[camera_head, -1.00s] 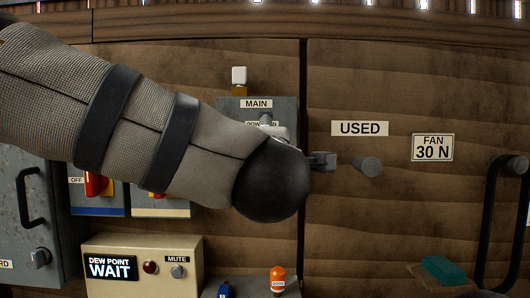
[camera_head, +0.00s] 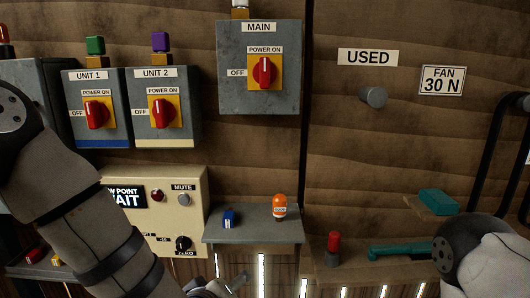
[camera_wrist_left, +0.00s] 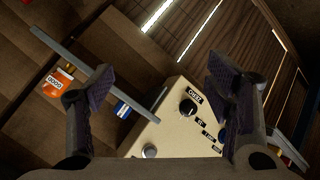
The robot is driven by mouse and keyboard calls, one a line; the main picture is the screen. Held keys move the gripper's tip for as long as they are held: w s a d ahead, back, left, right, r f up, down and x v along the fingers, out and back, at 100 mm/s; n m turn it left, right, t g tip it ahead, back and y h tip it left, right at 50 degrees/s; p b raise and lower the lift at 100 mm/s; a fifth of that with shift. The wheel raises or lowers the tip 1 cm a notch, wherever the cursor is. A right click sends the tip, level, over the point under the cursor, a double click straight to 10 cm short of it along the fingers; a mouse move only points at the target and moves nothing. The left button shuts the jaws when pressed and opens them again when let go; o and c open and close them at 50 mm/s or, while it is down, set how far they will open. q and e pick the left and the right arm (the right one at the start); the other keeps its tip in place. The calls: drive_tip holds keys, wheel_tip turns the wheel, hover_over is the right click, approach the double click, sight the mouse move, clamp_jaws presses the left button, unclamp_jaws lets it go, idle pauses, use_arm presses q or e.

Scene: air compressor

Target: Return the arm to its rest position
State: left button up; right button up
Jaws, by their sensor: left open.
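My left arm (camera_head: 75,220) comes in from the left and bends down past the beige dew point panel (camera_head: 185,225), covering part of its left side. What looks like my left gripper (camera_head: 222,285) shows only in part at the bottom edge of the head view. In the left wrist view my left gripper (camera_wrist_left: 158,78) is open and empty, with its fingers apart. The beige panel (camera_wrist_left: 175,128) with its black knob appears beyond the fingers. My right arm (camera_head: 485,258) shows at the lower right; its gripper is not in view.
A small grey shelf (camera_head: 250,223) holds an orange-capped item (camera_head: 280,207) and a blue item (camera_head: 229,219). The MAIN switch box (camera_head: 259,95), UNIT 1 box (camera_head: 84,132) and UNIT 2 box (camera_head: 185,130) are on the wall. A teal object (camera_head: 400,250) lies beside my right arm.

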use_arm(q)
drive_tip(key=s+a+f+m+g, duration=0.2)
drive_tip(key=s+a+f+g, duration=0.15)
drive_tip(key=s+f, duration=0.55)
drive_tip(key=s+a+f+m+g, duration=0.25)
drive_tip(key=s+a+f, duration=0.35)
drive_tip(key=s, duration=0.4)
drive_tip(key=s+a+f+m+g, duration=0.1)
drive_tip(key=s+a+f+g, duration=0.1)
drive_tip(key=s, duration=0.6)
drive_tip(key=s+a+f+m+g+y, duration=0.1)
drive_tip(key=s+a+f+g, duration=0.1)
drive_tip(key=s, duration=0.7)
drive_tip(key=shift+a+m+g, duration=0.35)
drive_tip(key=shift+a+g, duration=0.3)
drive_tip(key=shift+g, duration=0.15)
